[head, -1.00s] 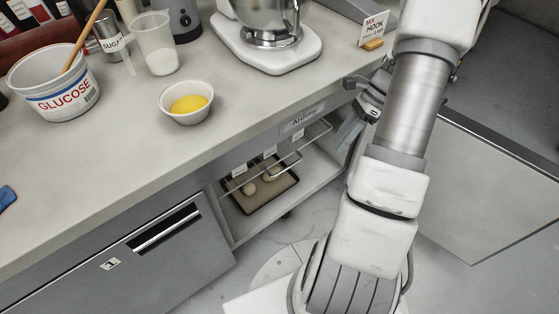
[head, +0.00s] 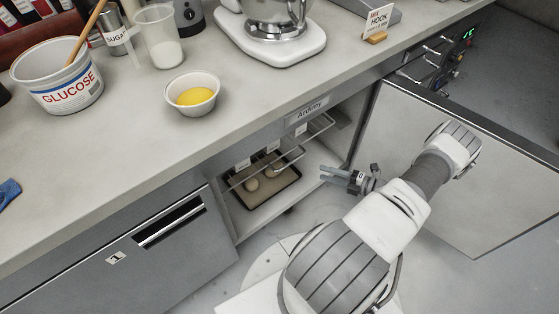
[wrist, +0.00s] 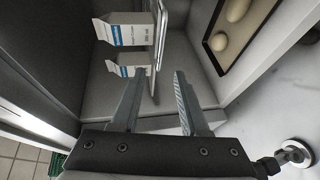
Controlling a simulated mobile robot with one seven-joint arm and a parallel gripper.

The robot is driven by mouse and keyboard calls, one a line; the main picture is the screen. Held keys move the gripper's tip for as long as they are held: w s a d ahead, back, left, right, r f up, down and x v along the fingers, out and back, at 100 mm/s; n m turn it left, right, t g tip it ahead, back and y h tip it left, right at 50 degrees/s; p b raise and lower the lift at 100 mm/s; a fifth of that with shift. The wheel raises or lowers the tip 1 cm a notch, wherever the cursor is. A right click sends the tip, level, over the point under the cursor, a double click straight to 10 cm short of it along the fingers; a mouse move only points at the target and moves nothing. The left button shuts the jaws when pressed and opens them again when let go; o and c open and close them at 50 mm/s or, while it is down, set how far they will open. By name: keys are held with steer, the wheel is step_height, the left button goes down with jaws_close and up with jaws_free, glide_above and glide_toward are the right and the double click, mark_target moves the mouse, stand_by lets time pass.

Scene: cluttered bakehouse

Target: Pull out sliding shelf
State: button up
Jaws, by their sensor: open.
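The sliding shelf (head: 268,165) looks like a wire rack inside the open compartment under the counter, below the "Ardomy" label. Its front bar runs across the opening. My gripper (head: 324,174) is open and empty, to the right of the rack in the head view and pointing toward the compartment. In the wrist view a pale metal bar or edge (wrist: 159,40), probably the rack's, extends toward the gap between the fingers of my gripper (wrist: 156,90). I cannot tell whether they touch. The rack's rear is hidden under the counter.
A tray (head: 240,203) with round dough pieces sits below the rack; it also shows in the wrist view (wrist: 214,62). A carton (wrist: 123,31) stands inside the compartment. An open door panel (head: 455,165) is to the right. The counter edge overhangs the compartment.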

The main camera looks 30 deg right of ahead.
mark_target(289, 163)
steer(key=b+x, duration=0.2)
steer(key=x, duration=1.5)
steer(key=shift+w+f, duration=0.1)
steer(key=shift+w, duration=0.05)
jaws_close()
steer(key=shift+f, duration=0.15)
